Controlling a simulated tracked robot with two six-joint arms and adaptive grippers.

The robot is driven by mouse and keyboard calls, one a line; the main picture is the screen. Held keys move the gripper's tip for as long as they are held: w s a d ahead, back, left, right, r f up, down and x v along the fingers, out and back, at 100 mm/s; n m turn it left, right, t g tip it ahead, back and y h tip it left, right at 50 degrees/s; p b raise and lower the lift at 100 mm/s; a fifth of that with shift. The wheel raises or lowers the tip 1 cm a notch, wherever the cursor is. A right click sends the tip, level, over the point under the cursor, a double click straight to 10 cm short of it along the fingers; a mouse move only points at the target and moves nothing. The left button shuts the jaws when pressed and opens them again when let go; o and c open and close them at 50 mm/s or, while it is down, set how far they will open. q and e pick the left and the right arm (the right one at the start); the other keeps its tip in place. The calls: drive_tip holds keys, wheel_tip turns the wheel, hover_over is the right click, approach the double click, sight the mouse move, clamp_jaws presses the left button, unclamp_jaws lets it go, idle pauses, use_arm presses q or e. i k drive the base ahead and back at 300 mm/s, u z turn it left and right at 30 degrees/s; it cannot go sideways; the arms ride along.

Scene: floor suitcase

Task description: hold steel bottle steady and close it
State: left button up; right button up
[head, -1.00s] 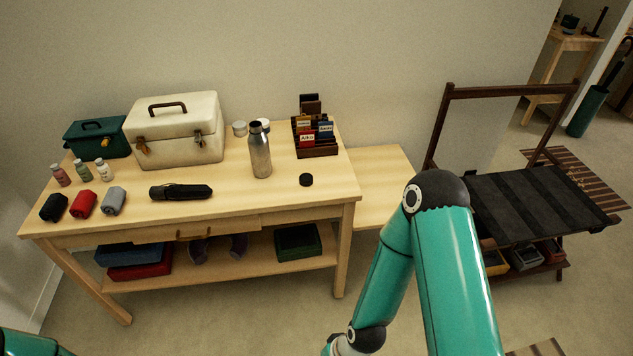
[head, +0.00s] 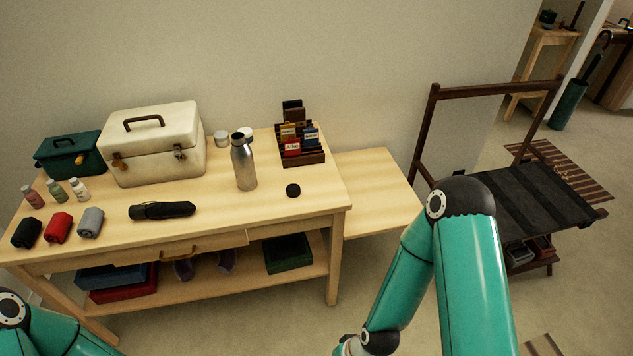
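The steel bottle (head: 244,165) stands upright on the wooden table, toward its right side. Its mouth looks dark and open, with no cap on it. A small black cap (head: 293,190) lies on the tabletop to the right of the bottle, apart from it. My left arm shows only at the lower left corner and my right arm rises at the lower right. Both grippers are outside the picture, and nothing touches the bottle or the cap.
A white case (head: 152,155), a green toolbox (head: 72,154) and a card rack (head: 300,145) stand along the table's back. A black umbrella (head: 162,211) and rolled cloths (head: 58,228) lie at the front. A lower bench (head: 372,190) adjoins on the right. Tabletop around the cap is clear.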

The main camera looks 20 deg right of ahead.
sight(240, 152)
drive_tip(key=z, duration=0.15)
drive_tip(key=i, duration=0.85)
drive_tip(key=u, duration=0.45)
